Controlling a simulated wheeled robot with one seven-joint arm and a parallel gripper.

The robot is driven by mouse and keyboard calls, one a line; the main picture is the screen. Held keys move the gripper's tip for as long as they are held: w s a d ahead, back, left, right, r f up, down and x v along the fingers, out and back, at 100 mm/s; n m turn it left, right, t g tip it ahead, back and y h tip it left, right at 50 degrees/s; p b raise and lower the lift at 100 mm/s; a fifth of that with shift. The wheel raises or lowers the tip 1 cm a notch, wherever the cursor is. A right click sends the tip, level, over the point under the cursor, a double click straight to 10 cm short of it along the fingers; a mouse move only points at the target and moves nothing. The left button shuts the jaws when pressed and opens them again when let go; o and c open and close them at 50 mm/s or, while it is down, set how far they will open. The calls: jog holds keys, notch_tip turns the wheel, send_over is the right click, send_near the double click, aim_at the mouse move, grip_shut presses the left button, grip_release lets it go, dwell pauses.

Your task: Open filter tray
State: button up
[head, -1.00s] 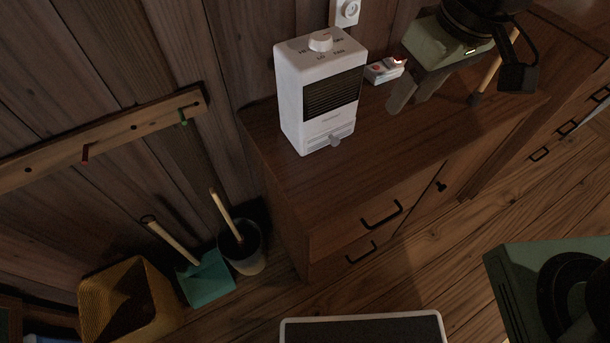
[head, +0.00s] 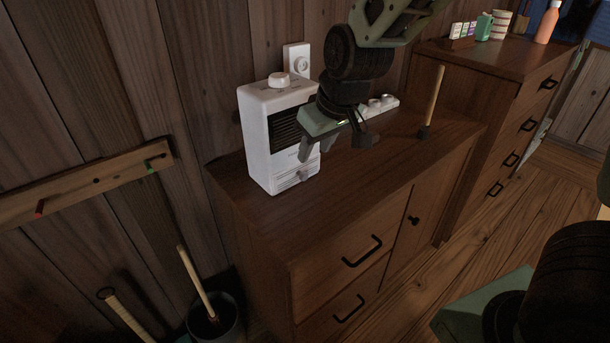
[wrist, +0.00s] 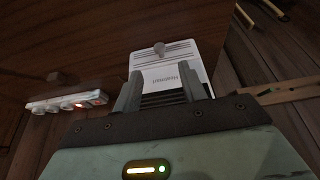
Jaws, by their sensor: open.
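The white heater unit (head: 262,150) stands upright on the wooden cabinet top against the wall, with a dial on top and a dark grille on its front. Its filter tray, low on the front with a small grey knob (head: 303,176), looks shut. In the wrist view the heater (wrist: 172,70) shows beyond the fingers, with the knob (wrist: 159,48) above its lettering. My gripper (head: 322,150) is open and empty in front of the heater's right side, its fingers pointing down. In the head view it hides part of the grille. I see no contact with the knob.
A white power strip (head: 378,106) lies behind my gripper, and shows in the wrist view with a red light (wrist: 82,104). A wall outlet (head: 299,60) is above the heater. A wooden-handled brush (head: 432,105) stands right. The cabinet top's front (head: 330,205) is clear.

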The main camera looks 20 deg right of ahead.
aim_at(305, 174)
jog(key=b+x, duration=0.2)
jog(key=x, duration=0.6)
jog(key=shift+w+f, duration=0.1)
jog(key=shift+f, duration=0.05)
grip_shut()
